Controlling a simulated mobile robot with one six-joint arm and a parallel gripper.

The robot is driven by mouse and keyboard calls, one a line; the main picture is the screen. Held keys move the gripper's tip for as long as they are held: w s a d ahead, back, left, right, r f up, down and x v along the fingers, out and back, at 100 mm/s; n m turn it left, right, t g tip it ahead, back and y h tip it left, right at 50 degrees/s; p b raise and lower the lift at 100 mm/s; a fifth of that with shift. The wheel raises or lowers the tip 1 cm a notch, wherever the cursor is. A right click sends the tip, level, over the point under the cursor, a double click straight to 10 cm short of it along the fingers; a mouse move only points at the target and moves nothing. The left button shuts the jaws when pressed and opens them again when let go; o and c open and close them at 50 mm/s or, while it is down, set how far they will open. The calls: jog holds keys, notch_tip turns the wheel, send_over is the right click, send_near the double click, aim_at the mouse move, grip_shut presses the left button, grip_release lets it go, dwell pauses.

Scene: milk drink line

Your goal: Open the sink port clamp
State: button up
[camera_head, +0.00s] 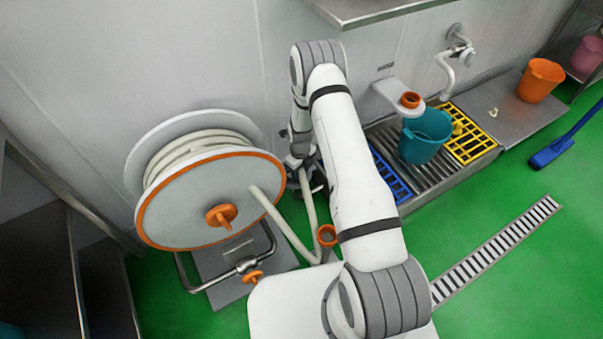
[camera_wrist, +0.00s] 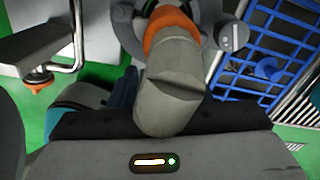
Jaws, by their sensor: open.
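In the wrist view, a grey fitting (camera_wrist: 205,48) with a small round knob (camera_wrist: 232,36) is at the top; I take it for the sink port clamp. An orange collar (camera_wrist: 172,25) sits in front of it. A thick grey hose end (camera_wrist: 170,95) runs from the collar towards my wrist. In the head view, my gripper (camera_head: 301,162) is low by the wall, between the hose reel and the blue grate. It is open. Its fingertips are not clear in the wrist view, and the clamp is largely hidden by my arm in the head view.
Green floor (camera_head: 530,270) is open at right.

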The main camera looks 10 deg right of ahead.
jog(key=shift+a+f, duration=0.1)
jog(key=shift+f, duration=0.85)
jog(key=shift+c, duration=0.2)
